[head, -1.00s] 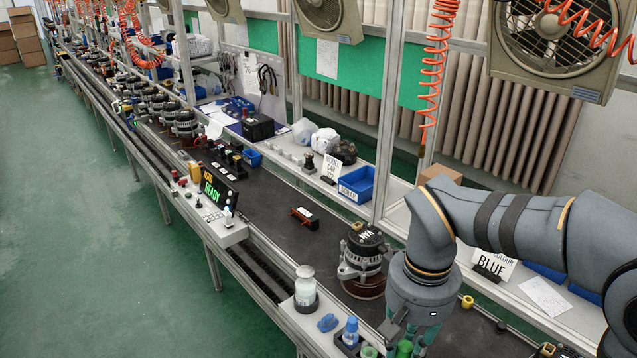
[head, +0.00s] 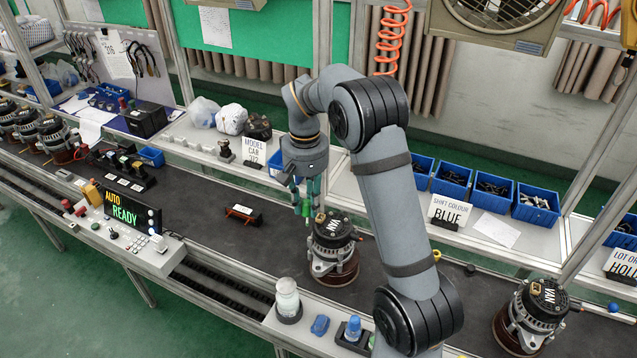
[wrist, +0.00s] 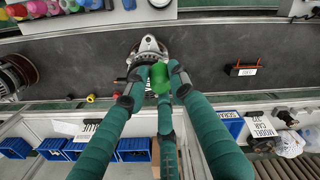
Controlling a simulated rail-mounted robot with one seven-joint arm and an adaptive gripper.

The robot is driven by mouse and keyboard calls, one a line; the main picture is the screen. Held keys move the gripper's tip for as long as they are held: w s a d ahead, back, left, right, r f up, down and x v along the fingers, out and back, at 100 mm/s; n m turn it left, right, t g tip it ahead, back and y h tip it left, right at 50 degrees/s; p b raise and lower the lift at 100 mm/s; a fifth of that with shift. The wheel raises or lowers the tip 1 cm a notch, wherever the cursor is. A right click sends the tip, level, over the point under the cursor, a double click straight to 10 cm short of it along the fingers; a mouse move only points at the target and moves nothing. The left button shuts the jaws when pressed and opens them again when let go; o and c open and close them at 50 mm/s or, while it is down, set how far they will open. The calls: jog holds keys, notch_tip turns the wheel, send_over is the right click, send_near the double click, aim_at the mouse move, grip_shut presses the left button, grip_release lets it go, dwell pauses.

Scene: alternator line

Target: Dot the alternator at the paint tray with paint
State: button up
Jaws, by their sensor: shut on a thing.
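My gripper (head: 308,203) is shut on a small green paint thing (head: 306,209), which also shows between the fingertips in the wrist view (wrist: 160,78). The fingers point down, just above and slightly left of the top of a dark-topped alternator (head: 331,228) in the head view. That alternator also shows just beyond the fingertips in the wrist view (wrist: 149,47). I cannot tell whether the green thing touches it. The tray's coloured paints show at the upper left of the wrist view (wrist: 68,6); my arm hides most of them in the head view. A blue bottle (head: 353,328) stands there.
A sign reading "SHIFT COLOUR BLUE" (head: 449,211) stands on the back shelf. A second alternator (head: 540,308) is at the right. A white jar (head: 287,297) and a blue lump (head: 320,325) are on the front ledge. A small orange-ended black holder (head: 241,214) lies on the belt.

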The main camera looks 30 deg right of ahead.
jog(key=shift+m, duration=0.3)
jog(key=w+d, duration=0.1)
jog(key=d, duration=0.2)
jog(key=w+d+f+p, duration=0.1)
jog(key=d, duration=0.1)
jog(key=shift+w+f, duration=0.1)
jog(key=shift+w, duration=0.2)
jog(key=shift+a+f, duration=0.1)
jog(key=shift+f+b, duration=1.95)
jog(key=shift+b, duration=0.05)
jog(key=shift+f+b, duration=0.5)
jog(key=shift+b, duration=0.05)
dwell(1.0)
jog(key=shift+r+p, duration=2.15)
jog(key=shift+r, duration=0.35)
